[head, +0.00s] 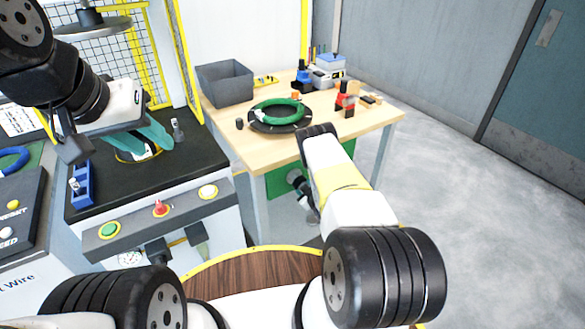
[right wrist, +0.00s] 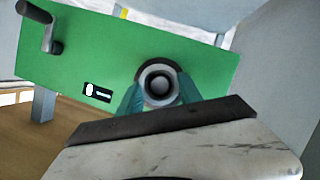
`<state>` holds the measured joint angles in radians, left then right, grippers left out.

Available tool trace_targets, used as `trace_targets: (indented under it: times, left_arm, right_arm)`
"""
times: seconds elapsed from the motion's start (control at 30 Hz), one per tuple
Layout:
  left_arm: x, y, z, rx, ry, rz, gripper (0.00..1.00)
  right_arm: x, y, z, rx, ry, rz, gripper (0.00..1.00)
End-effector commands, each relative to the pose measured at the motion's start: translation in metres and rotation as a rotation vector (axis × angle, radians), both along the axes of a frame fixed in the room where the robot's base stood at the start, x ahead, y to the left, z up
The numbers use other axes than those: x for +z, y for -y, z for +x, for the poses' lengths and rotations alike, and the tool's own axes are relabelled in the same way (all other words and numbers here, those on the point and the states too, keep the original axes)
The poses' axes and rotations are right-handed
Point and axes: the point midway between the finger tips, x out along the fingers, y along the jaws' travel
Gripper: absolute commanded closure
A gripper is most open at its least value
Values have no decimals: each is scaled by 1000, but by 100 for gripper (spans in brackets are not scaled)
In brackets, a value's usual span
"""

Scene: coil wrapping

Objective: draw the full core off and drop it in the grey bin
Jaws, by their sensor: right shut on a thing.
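In the right wrist view a round core (right wrist: 159,86), with a dark outer ring and a pale inner ring, stands at the face of a green panel (right wrist: 110,62). The teal fingers of my right gripper (right wrist: 158,98) are shut on it from either side.
A crank handle (right wrist: 47,30) sticks out of the panel's left part. A green coil (head: 278,111) lies on a dark round plate on the table. Tools (head: 346,98) and boxes stand at the table's back right. Floor is clear to the right.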

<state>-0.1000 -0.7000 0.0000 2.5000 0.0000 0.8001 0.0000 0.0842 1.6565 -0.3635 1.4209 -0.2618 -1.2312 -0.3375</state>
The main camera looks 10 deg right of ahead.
Motion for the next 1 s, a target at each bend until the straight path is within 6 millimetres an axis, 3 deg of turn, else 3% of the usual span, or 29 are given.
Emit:
trace_targets:
  times: [1.0]
  left_arm:
    - [0,0,0,0,0,0,64]
  right_arm:
    - [-1,14,-39,0,-2,-1,100]
